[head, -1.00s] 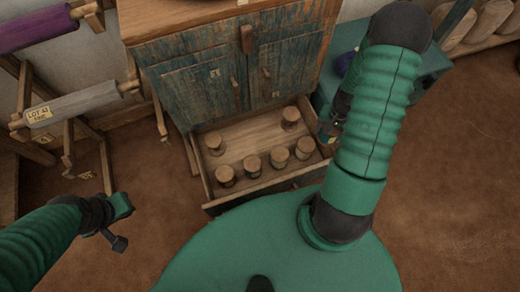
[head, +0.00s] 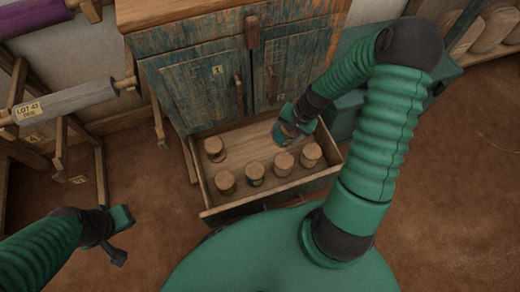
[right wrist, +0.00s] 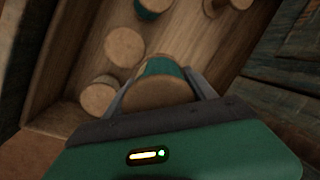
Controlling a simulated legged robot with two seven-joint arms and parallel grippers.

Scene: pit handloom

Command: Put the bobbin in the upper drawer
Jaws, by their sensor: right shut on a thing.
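The open drawer (head: 205,194) juts out below the cabinet doors. Several wooden bobbins stand upright in it, among them one at the back left (head: 214,148) and one at the front right (head: 311,154). My right gripper (head: 287,132) is over the drawer's back right part. In the right wrist view it is shut on a bobbin (right wrist: 155,92) with a pale wooden end and a teal band. I cannot tell whether this bobbin touches the drawer floor. My left gripper (head: 121,222) is away at the left; its jaws are unclear.
The worn blue cabinet (head: 200,90) stands behind the drawer. A roller (head: 70,101) with a lot tag and wooden frames stand at the left. A teal box (head: 343,115) is right of the drawer. The brown floor at far right is clear.

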